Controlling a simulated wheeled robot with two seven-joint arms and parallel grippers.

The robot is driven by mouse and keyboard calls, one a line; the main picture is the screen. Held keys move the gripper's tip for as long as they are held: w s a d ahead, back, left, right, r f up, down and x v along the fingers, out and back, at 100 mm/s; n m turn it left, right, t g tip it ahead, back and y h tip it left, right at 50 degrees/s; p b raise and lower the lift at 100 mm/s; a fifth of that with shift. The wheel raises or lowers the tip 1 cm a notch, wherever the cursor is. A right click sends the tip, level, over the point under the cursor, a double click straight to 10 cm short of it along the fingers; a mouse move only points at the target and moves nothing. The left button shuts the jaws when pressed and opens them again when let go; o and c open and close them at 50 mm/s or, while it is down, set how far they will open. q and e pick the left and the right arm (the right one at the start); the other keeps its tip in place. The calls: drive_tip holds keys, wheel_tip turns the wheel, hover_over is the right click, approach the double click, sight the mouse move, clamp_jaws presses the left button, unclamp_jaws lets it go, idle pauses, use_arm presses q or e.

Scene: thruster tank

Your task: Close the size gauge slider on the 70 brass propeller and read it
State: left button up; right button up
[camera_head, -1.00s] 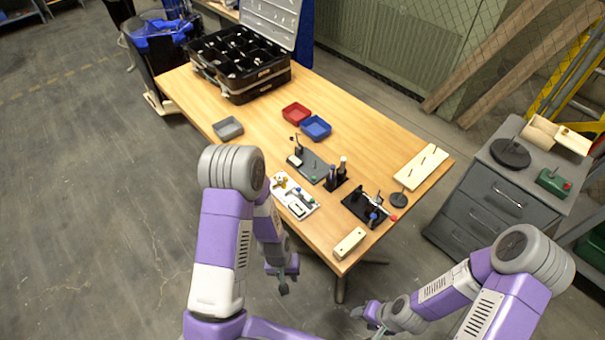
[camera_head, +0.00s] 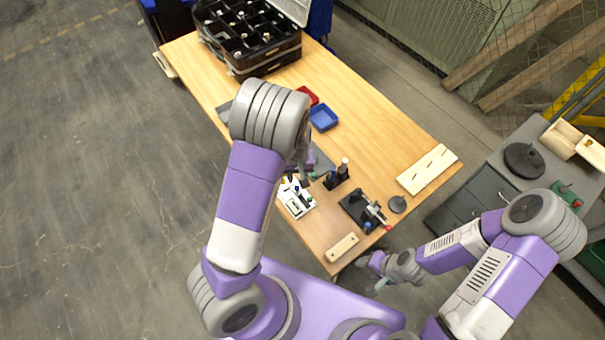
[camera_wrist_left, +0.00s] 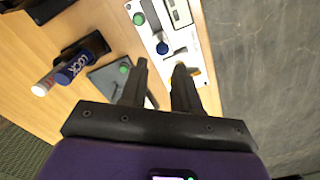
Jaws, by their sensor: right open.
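The size gauge is a white plate (camera_head: 297,203) with a small display, near the front left of the table. In the left wrist view the gauge (camera_wrist_left: 181,14) shows a blue knob and a green knob. A sliver of brass (camera_wrist_left: 196,72), likely the propeller, shows beside the right-hand finger, which hides most of it. My left gripper (camera_wrist_left: 161,66) is open, pointing down over the gauge's end, with nothing visible between its fingers. My right gripper (camera_head: 379,286) is open and empty, off the table's front edge. The display reading is too small to read.
A blue tray (camera_head: 323,117), a compartment case (camera_head: 245,62) and a pale wooden block (camera_head: 342,247) are also on the table.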

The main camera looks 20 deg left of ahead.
sight(297, 187)
use_arm(q)
drive_tip(key=f, duration=0.2)
drive_tip(key=f+b, duration=0.1)
drive_tip(key=f, duration=0.4)
drive_tip(key=shift+s+b, duration=0.3)
clamp_jaws()
drive_tip(key=shift+w+a, duration=0.1)
